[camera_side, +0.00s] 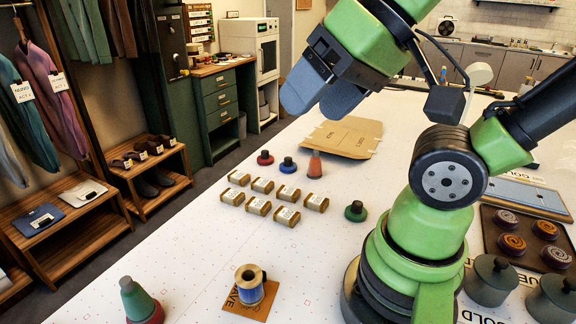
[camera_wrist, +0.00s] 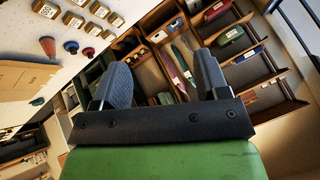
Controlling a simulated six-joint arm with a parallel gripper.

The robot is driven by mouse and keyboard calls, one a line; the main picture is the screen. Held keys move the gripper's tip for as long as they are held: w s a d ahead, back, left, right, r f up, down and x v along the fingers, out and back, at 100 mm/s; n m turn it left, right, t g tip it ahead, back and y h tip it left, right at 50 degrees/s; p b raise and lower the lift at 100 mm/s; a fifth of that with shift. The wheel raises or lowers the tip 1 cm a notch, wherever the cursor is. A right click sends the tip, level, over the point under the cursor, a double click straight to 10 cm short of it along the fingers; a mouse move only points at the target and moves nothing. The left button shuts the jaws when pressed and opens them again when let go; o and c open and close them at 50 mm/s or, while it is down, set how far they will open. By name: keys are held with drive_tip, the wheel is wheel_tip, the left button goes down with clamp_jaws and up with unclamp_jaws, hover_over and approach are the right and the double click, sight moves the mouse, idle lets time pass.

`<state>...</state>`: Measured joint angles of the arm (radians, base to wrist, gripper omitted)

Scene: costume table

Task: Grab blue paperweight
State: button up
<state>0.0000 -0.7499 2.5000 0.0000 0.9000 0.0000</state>
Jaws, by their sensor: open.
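The blue paperweight (camera_side: 288,165) is a small round piece with a knob. It stands on the white table between a red paperweight (camera_side: 265,158) and a reddish cone (camera_side: 314,165). In the wrist view the blue paperweight (camera_wrist: 71,47) is at the upper left, beside the red one (camera_wrist: 89,53). My gripper (camera_side: 322,98) is raised well above the table, apart from the paperweights and tilted. In the wrist view my gripper (camera_wrist: 160,80) has its grey fingers wide apart with nothing between them; beyond them are the shelves and floor off the table.
Several labelled gold-brown blocks (camera_side: 262,186) lie in front of the paperweights. A green paperweight (camera_side: 356,211) stands near my base. A flat cardboard piece (camera_side: 345,137) lies behind. A blue spool (camera_side: 249,285) and a green-and-red cone (camera_side: 139,300) are at the front.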

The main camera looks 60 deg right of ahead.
drive_tip(key=shift+o, duration=1.2)
